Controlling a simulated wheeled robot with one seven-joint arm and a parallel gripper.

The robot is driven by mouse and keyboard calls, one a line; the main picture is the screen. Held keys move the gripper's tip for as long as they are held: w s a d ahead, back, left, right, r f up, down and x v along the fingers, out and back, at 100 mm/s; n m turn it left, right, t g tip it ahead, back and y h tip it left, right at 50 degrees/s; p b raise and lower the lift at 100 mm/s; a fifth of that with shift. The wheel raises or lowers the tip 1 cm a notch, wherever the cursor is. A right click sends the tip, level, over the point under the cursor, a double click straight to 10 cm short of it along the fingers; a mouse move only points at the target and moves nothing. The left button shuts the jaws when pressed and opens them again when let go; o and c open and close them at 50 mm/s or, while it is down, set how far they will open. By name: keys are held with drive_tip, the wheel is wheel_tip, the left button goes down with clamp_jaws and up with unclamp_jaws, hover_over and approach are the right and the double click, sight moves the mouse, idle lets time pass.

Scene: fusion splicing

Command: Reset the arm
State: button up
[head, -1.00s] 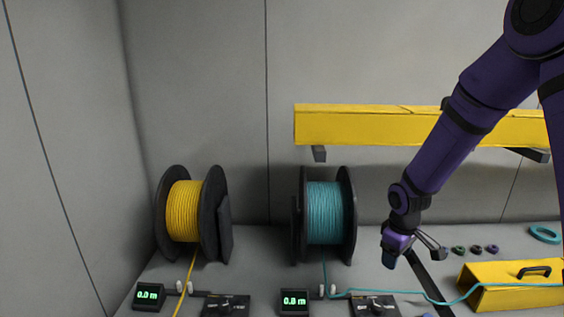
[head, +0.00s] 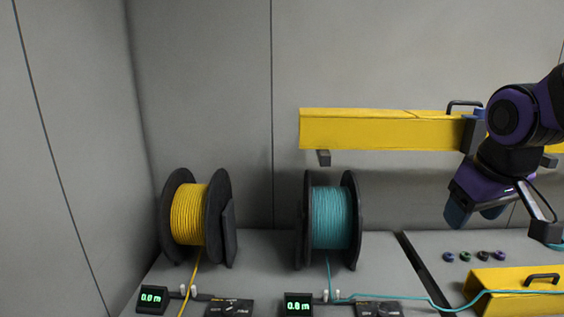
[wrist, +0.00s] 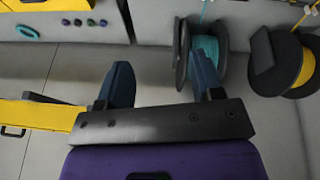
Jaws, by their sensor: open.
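My purple arm shows at the right of the head view, folded up in front of the yellow wall beam. My gripper (head: 476,212) is raised above the bench with its dark blue fingers pointing down and left. In the wrist view my gripper (wrist: 166,85) shows its two blue fingers wide apart with nothing between them. It is clear of the bench and touches no object that I can see.
A yellow cable spool (head: 188,214) and a teal cable spool (head: 331,217) stand on the bench. Small meters (head: 152,299) sit in front. A yellow box (head: 510,287) with a handle is at the lower right, several small rings (head: 465,256) behind it. A yellow beam (head: 380,130) runs along the wall.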

drive_tip(key=s+r+m+t, duration=0.1)
drive_tip(key=s+r+m, duration=0.1)
drive_tip(key=s, duration=0.8)
drive_tip(key=shift+s+a+r+y, duration=0.2)
drive_tip(key=shift+a+r+y, duration=0.15)
drive_tip(key=shift+r, duration=0.55)
